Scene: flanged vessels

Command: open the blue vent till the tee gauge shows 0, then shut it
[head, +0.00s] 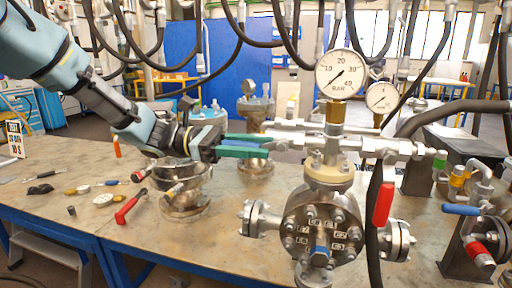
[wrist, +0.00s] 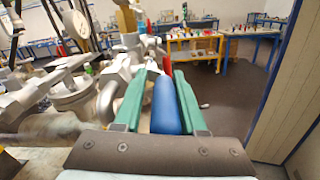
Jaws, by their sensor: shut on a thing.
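The large gauge (head: 340,73) marked BAR stands on the brass neck of the flanged vessel (head: 322,222). Its needle points to the lower left, at or near the low end of the scale; I cannot read it exactly. My gripper (head: 268,146) reaches in from the left with green fingers, beside the horizontal valve line (head: 350,142) below the gauge. In the wrist view, a blue vent handle (wrist: 168,105) lies lengthwise between the fingers (wrist: 160,85), which are shut on it. I cannot tell whether the vent is open.
A smaller gauge (head: 381,97) stands behind. A red handle (head: 384,203) hangs in front of the vessel's right side. Another blue handle (head: 460,209) is at the right. A flanged pot (head: 180,190) stands below my arm. A red-handled tool (head: 130,206) lies on the bench (head: 60,205). Hoses hang above.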

